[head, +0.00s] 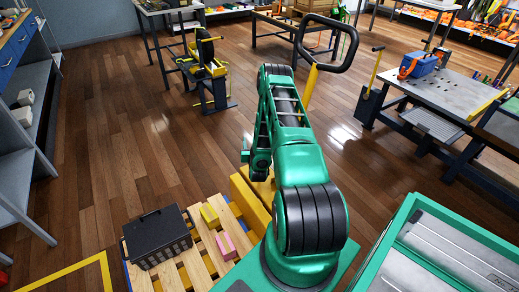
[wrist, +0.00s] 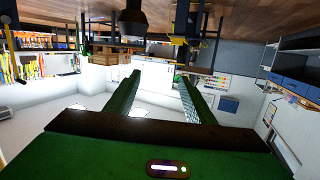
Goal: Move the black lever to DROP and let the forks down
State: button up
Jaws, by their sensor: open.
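A black loop handle (head: 326,45) on a yellow shaft (head: 310,88) stands behind my raised green arm in the head view. I cannot make out the small black lever or a DROP mark on it. A yellow body (head: 250,203), perhaps part of the fork truck, shows beside the pallet, partly hidden by my arm. I cannot make out the forks under the load. My gripper (wrist: 158,77) shows in the wrist view with its two green fingers apart and nothing between them. The handle is not clearly seen in the wrist view.
A grey workbench (head: 447,92) stands right, shelving (head: 22,140) left. A yellow-black machine (head: 210,70) stands ahead. Wooden floor (head: 120,140) is clear at left.

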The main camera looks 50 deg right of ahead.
jog(key=shift+s+a+f+m+h, duration=0.55)
jog(key=shift+s+f+m+h, duration=1.15)
jog(key=shift+s+f, duration=1.9)
jog(key=x, duration=1)
jog(key=shift+w+f+g, duration=0.15)
jog(key=shift+f+g, duration=0.15)
jog(key=shift+f, duration=0.25)
jog(key=shift+a, duration=0.1)
